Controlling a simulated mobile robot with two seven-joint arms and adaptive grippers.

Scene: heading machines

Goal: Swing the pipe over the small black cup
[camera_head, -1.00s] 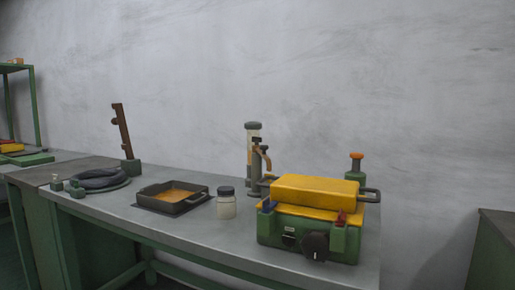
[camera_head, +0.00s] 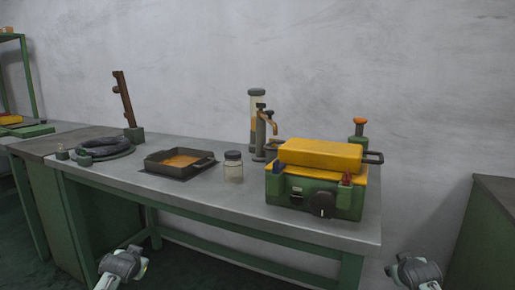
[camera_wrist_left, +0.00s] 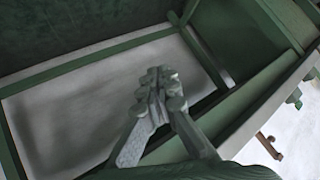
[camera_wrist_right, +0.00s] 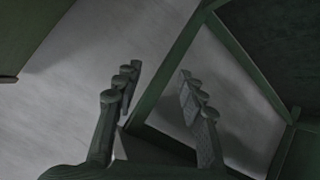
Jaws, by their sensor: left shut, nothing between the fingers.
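A dispenser with a tall clear cylinder (camera_head: 256,105) stands at the back of the grey bench, left of the yellow-topped machine. A short brownish curved pipe (camera_head: 272,124) sticks out from the grey post (camera_head: 260,140) in front of it. A small black cup cannot be made out clearly; the yellow machine hides part of the area below the pipe. My left gripper (camera_wrist_left: 160,82) is shut and empty, low in front of the bench. My right gripper (camera_wrist_right: 158,82) is open and empty, also low and away from the dispenser. Neither gripper touches anything on the bench.
The green machine with a yellow lid (camera_head: 318,155) stands right of the dispenser. A lidded jar (camera_head: 233,171) and a dark tray (camera_head: 180,163) stand to the left. Farther left are a black coil (camera_head: 102,147) and a brown upright bar (camera_head: 124,100). The bench front strip (camera_head: 225,202) is clear.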

